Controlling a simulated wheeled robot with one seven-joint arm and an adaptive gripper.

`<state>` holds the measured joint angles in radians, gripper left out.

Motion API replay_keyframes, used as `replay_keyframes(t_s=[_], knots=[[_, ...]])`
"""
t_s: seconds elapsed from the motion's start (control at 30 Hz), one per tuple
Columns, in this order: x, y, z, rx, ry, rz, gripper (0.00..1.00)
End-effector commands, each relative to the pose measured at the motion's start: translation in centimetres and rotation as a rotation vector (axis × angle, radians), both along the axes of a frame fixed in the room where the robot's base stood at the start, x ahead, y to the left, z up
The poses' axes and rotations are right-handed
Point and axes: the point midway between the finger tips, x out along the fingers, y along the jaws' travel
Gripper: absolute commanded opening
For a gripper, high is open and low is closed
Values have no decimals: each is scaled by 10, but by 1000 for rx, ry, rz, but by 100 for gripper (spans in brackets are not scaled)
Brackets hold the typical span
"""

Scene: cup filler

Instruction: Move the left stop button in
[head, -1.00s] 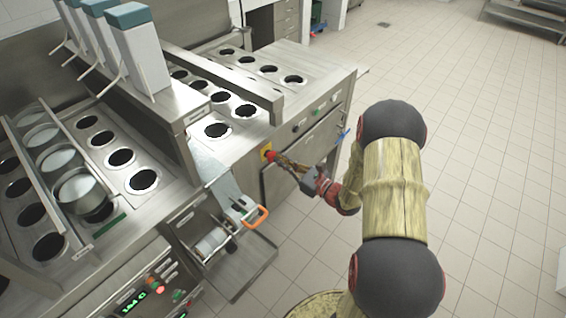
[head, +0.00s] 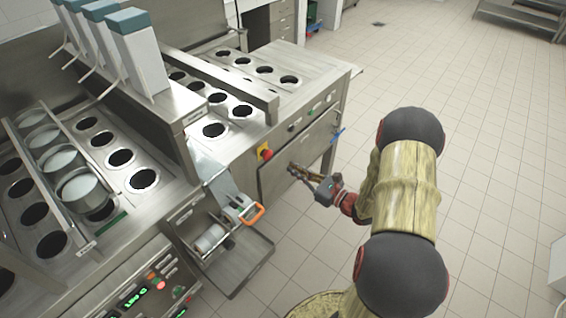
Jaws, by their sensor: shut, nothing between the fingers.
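I cannot tell from this view how far the button is pressed in. Another reddish button (head: 160,284) is on the control panel at the lower left, beside a green display.
An open flap with a film roll (head: 209,240) and an orange handle (head: 253,214) juts out below and left of the button. A blue handle (head: 338,134) sticks out on the right side of the machine front.

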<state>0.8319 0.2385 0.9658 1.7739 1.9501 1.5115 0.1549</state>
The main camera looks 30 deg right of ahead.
Motion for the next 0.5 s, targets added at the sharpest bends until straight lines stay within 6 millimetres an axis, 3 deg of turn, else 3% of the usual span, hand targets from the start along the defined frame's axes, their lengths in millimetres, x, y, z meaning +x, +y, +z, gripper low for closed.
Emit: replay_keyframes(t_s=[0.2,0.5], knots=[[-35,-14,1,2,2,-5,0],[-51,-18,0,2,1,0,0]])
